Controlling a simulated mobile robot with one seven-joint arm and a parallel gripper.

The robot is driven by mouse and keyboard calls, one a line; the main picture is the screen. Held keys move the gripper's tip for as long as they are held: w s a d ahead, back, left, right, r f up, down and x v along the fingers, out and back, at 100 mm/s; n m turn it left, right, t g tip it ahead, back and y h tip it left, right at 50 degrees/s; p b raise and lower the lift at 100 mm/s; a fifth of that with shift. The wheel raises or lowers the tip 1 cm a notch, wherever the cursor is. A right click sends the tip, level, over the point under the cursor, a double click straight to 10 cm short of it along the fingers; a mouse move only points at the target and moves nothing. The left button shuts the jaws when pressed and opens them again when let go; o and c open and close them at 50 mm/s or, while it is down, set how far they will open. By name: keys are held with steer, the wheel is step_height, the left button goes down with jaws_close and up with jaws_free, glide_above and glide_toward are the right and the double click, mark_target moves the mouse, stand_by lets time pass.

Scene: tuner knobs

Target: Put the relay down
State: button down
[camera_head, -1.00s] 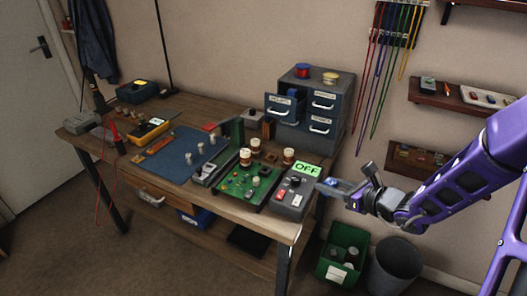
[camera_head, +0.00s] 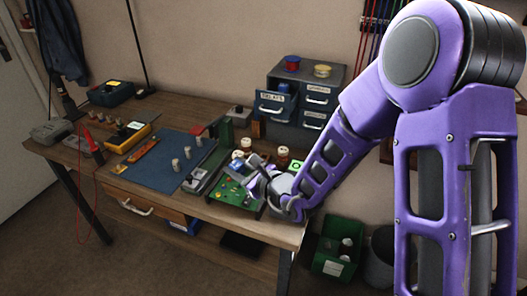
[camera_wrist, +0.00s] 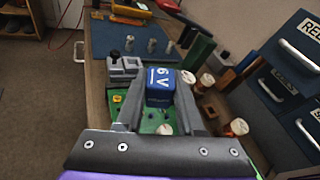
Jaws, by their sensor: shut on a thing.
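The relay (camera_wrist: 160,86) is a blue block marked "6 V". In the wrist view it sits between the two fingers of my gripper (camera_wrist: 158,100), which is shut on it. In the head view my gripper (camera_head: 256,178) is over the green circuit board (camera_head: 228,190) on the workbench. I cannot tell whether the relay touches the board.
A grey vise-like fixture (camera_wrist: 122,68) stands beside the board. Several capped jars (camera_wrist: 206,80) stand on the other side. A blue mat (camera_head: 165,165) with small metal cylinders lies to the left. A drawer cabinet (camera_head: 310,72) stands behind, one drawer partly open.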

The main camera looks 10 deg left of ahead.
steer(key=w+d+p, duration=0.2)
steer(key=w, duration=1.4)
steer(key=shift+w+d+f, duration=0.1)
steer(key=shift+w+f, duration=0.25)
steer(key=shift+f, duration=0.65)
steer(key=shift+w+d+f, duration=0.1)
steer(key=shift+w+f, duration=0.3)
steer(key=shift+f, duration=0.65)
steer(key=shift+w+d+f, duration=0.1)
steer(key=shift+w+f, duration=0.25)
steer(key=shift+f, duration=0.65)
steer(key=shift+w+r+m+g+p, duration=0.3)
steer(key=shift+r+m+p, duration=0.05)
steer(key=shift+m, duration=0.15)
steer(key=shift+w+m+g+h+p, duration=0.3)
steer(key=shift+m+g+p, duration=0.2)
steer(key=shift+m+p, duration=0.1)
step_height(320, 180, down, 2)
steer(key=shift+f+b, duration=0.3)
steer(key=shift+b, duration=0.3)
